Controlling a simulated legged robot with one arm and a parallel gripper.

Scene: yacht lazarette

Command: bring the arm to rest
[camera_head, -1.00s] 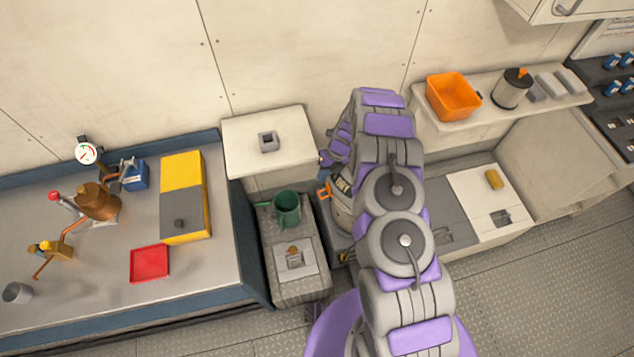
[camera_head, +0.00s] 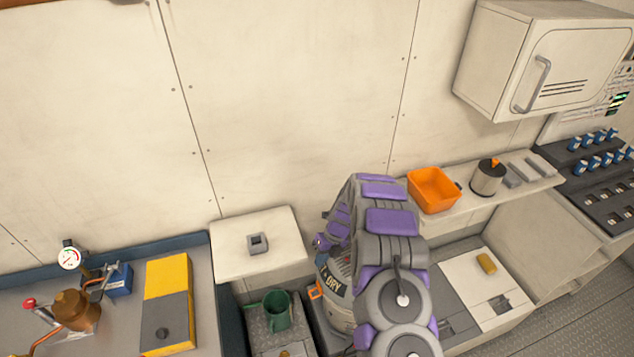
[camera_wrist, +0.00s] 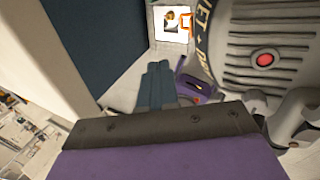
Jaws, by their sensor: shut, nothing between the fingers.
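My arm (camera_head: 392,222), grey and purple, is folded up in the middle of the head view. My gripper (camera_wrist: 158,68) shows in the wrist view as two blue-grey fingers pressed together with nothing between them. In the head view, only a small part of the arm's far end shows, beside the grey wet/dry vacuum (camera_head: 335,290). The vacuum also fills the right of the wrist view (camera_wrist: 265,45), with a red button on it. I cannot tell the exact gap between it and my fingers.
An orange bin (camera_head: 433,190) and a metal canister (camera_head: 488,178) sit on the shelf at right. A wall cabinet (camera_head: 560,65) hangs upper right. Open wall lies above the arm.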

